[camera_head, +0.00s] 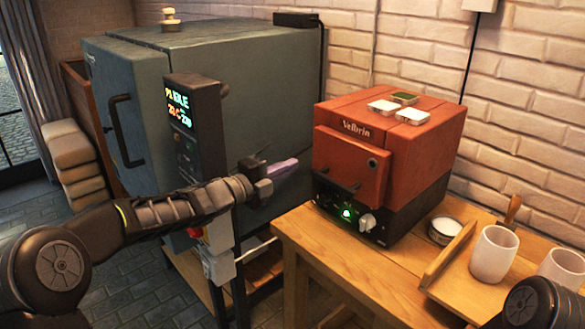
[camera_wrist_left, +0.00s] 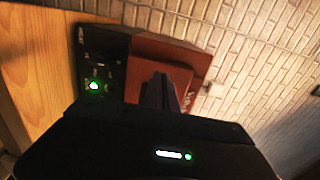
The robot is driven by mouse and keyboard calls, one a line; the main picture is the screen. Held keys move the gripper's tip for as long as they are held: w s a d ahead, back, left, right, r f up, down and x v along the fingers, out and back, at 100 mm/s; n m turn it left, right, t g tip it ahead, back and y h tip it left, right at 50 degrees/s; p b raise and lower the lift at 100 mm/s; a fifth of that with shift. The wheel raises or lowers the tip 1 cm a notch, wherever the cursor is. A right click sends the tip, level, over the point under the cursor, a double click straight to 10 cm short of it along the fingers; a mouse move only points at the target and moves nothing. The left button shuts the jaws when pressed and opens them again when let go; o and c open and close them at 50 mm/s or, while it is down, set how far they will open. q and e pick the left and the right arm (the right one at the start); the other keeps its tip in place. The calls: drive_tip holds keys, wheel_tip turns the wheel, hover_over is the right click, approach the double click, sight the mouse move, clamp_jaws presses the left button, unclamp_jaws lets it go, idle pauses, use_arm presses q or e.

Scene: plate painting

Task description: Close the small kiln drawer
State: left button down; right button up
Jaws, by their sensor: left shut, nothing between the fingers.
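The small red kiln (camera_head: 425,135) stands on the wooden table, with a black base and the name Velbrin on its front. Its red front panel (camera_head: 345,165) stands slightly proud of the body; I cannot tell whether it is fully shut. My left gripper (camera_head: 283,168) is shut and empty, left of the panel and apart from it in the head view. In the left wrist view, the fingers (camera_wrist_left: 160,92) point toward the red panel (camera_wrist_left: 145,78) and cover part of it. My right gripper is out of view; only a dark part of my right arm shows at lower right.
A large grey kiln (camera_head: 260,110) with a lit display (camera_head: 180,107) stands behind my left arm. White and green tiles (camera_head: 410,115) lie on the red kiln. A round tin (camera_head: 445,228), a wooden tray (camera_head: 447,262) and white cups (camera_head: 493,255) occupy the table's right side.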

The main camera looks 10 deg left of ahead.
use_arm(q)
drive_tip(key=b+v, duration=0.1)
drive_tip(key=v, duration=0.6)
drive_tip(key=shift+s, duration=0.35)
drive_tip(key=shift+f, duration=0.15)
